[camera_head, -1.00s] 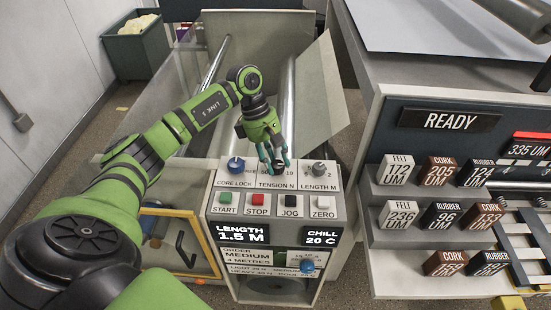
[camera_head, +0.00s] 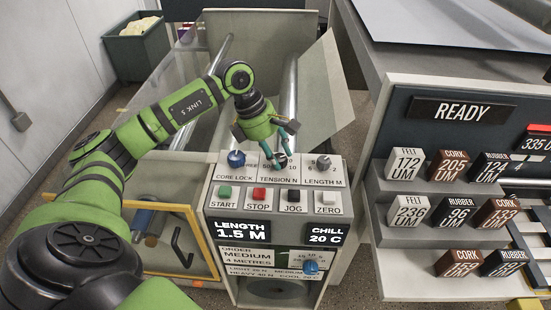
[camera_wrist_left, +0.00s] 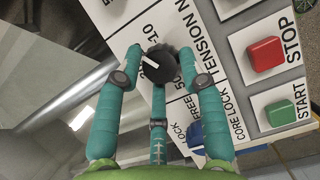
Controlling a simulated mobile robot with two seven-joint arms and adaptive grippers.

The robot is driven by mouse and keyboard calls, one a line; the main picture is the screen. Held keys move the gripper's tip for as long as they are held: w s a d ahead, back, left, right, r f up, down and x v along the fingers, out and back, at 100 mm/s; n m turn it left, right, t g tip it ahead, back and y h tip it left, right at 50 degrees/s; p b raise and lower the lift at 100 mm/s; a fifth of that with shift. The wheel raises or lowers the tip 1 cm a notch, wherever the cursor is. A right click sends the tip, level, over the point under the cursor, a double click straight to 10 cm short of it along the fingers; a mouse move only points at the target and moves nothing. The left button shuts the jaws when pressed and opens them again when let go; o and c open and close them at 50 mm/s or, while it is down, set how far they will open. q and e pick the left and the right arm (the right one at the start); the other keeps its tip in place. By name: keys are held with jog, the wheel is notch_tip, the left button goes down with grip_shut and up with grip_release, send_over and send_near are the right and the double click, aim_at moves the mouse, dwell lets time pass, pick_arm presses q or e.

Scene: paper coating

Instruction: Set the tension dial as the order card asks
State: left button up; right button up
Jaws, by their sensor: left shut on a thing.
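The black tension dial (camera_head: 281,160) sits on the sloped control panel (camera_head: 334,186), between the core lock knob (camera_head: 236,159) and the length knob (camera_head: 323,162). My left gripper (camera_head: 281,151) reaches it from above and is shut on it. In the left wrist view the teal fingers surround the dial (camera_wrist_left: 163,63); its white pointer line points up and left in that picture. Part of the scale is hidden by the fingers. The order card (camera_head: 241,262) below the displays reads MEDIUM, 4 METRES. A smaller tension list under it is partly unreadable. My right gripper is not in view.
The START (camera_head: 224,193), STOP (camera_head: 259,194), JOG and ZERO buttons sit just below the dials. Displays read LENGTH 1.5 M and CHILL 20 C. A blue knob (camera_head: 311,267) is lower right. Labelled blocks stand on the rack (camera_head: 400,237) at right.

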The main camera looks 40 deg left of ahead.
pick_arm(q)
jog(key=n+b, duration=0.1)
jog(key=n, duration=0.1)
jog(key=n+t+b, duration=0.1)
jog(key=shift+s+d+f+n+y+b, duration=0.25)
jog(key=shift+d+f+n+y+b, duration=0.05)
jog(key=shift+d+f+b, duration=0.05)
jog(key=n+t+y+b, duration=0.1)
jog(key=n+b, duration=0.1)
jog(key=n, duration=0.1)
jog(key=shift+d+n, duration=0.1)
jog(key=shift+n, duration=0.2)
jog(key=n, duration=0.1)
jog(key=n+y+b, duration=0.1)
jog(key=n+b, duration=0.1)
jog(key=shift+d+r+t+y, duration=0.1)
jog(key=shift+r+t+y, duration=0.15)
jog(key=shift+t+y, duration=0.05)
jog(key=shift+r+n+b, duration=0.1)
jog(key=shift+n+b, duration=0.2)
jog(key=shift+n, duration=0.5)
jog(key=shift+r, duration=0.1)
jog(key=o, duration=1.1)
jog(key=shift+w+y, duration=0.15)
jog(key=shift+y, duration=0.15)
jog(key=shift+w, duration=0.1)
jog(key=shift+s+r, duration=0.25)
jog(key=shift+r, duration=0.1)
jog(key=v, duration=1.1)
jog(key=shift+w+r, duration=0.1)
